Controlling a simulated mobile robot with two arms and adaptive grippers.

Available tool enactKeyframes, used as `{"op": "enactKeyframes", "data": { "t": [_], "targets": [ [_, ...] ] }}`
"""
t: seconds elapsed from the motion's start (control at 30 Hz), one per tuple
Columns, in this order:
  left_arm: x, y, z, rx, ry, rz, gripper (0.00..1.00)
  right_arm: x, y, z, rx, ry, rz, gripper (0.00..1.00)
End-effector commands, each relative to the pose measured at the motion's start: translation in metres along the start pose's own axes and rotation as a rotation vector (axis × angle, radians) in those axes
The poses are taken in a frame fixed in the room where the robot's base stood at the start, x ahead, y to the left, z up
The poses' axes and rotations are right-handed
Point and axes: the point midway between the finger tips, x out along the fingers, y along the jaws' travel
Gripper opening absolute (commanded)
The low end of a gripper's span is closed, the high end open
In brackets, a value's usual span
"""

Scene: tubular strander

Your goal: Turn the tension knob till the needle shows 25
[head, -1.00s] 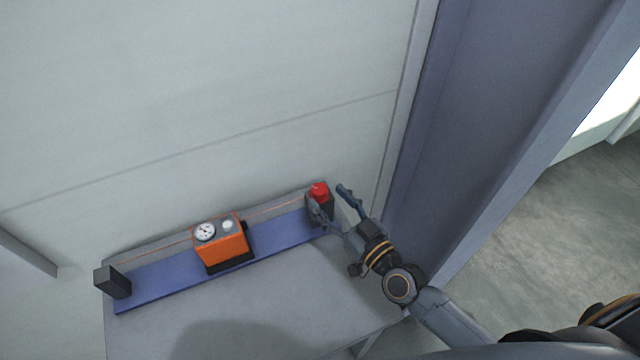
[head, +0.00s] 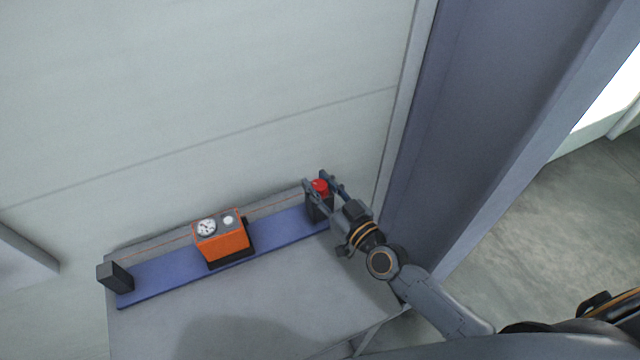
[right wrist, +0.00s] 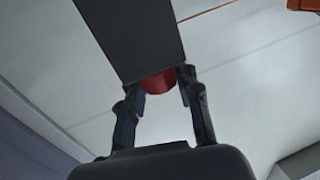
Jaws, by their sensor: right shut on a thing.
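The red tension knob (head: 320,186) sits on a dark block (head: 318,209) at the right end of the blue rail. My right gripper (head: 318,180) has one finger on each side of the knob and is shut on it. In the right wrist view the red knob (right wrist: 158,83) shows between the two fingers, partly hidden by the dark block (right wrist: 130,38). The round white dial (head: 206,227) is on top of the orange box (head: 222,246); its needle is too small to read. My left gripper is not in view.
The blue rail (head: 165,279) lies on a grey table (head: 285,285) against a pale wall. A black block (head: 114,277) stands at its left end. A thin orange wire (head: 268,208) runs along it. A blue-grey column rises right of the table. The table's front is clear.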

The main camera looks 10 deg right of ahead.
Motion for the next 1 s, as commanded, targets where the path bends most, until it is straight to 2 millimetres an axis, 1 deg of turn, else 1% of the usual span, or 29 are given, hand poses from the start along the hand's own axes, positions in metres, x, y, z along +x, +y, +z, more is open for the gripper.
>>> {"op": "enactKeyframes", "data": {
  "t": [0.07, 0.13, 0.23, 0.3, 0.47, 0.7, 1.0],
  "targets": [
    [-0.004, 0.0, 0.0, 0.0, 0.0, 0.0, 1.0, 0.0, 0.0, -0.002, 0.002, 0.0, 0.01, 0.01],
    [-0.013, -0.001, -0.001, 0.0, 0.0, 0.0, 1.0, 0.001, 0.0, -0.004, 0.005, 0.001, 0.036, 0.01],
    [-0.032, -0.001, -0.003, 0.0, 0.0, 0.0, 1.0, 0.001, 0.0, -0.008, 0.009, 0.004, 0.101, 0.01],
    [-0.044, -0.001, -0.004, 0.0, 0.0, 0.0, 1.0, 0.001, -0.001, -0.008, 0.01, 0.005, 0.157, 0.01],
    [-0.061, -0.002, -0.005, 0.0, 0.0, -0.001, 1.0, 0.001, -0.001, -0.005, 0.009, 0.013, 0.279, 0.01],
    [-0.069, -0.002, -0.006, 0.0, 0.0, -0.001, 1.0, 0.0, -0.001, -0.002, 0.003, 0.018, 0.385, 0.01],
    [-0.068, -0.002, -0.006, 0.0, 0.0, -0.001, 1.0, 0.0, -0.001, -0.001, 0.0, 0.02, 0.394, 0.01]
  ]
}}
